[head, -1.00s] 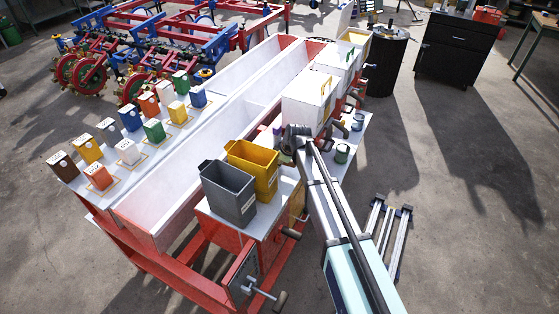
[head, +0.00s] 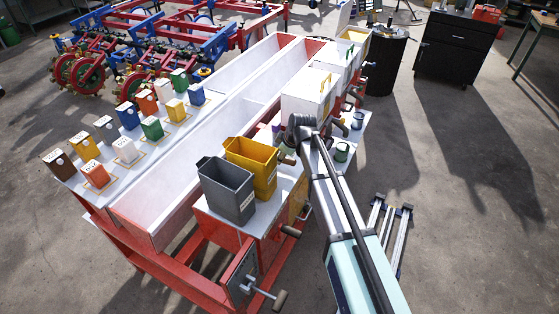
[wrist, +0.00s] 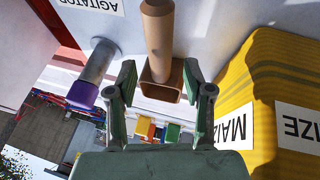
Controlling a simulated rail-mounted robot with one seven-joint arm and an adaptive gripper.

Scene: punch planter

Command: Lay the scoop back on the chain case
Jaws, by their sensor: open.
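In the wrist view, a tan-brown scoop (wrist: 157,35) with a round handle and a square, hollow end shows between and beyond the fingertips of my gripper (wrist: 159,75). The fingers are spread, with a gap on each side of the square end. I cannot tell what the scoop rests on. In the head view my gripper (head: 287,153) is beside the yellow bin, and the scoop is not clearly visible there. A white surface with an AGITATOR label (wrist: 93,4) lies behind the scoop. I cannot pick out the chain case for certain.
A yellow MAIZE bin (wrist: 262,85) stands close on the right in the wrist view, and also shows in the head view (head: 262,178) by a grey bin (head: 228,200). A grey rod with a purple end (wrist: 98,65) is left of the scoop. A white hopper (head: 303,103) stands behind.

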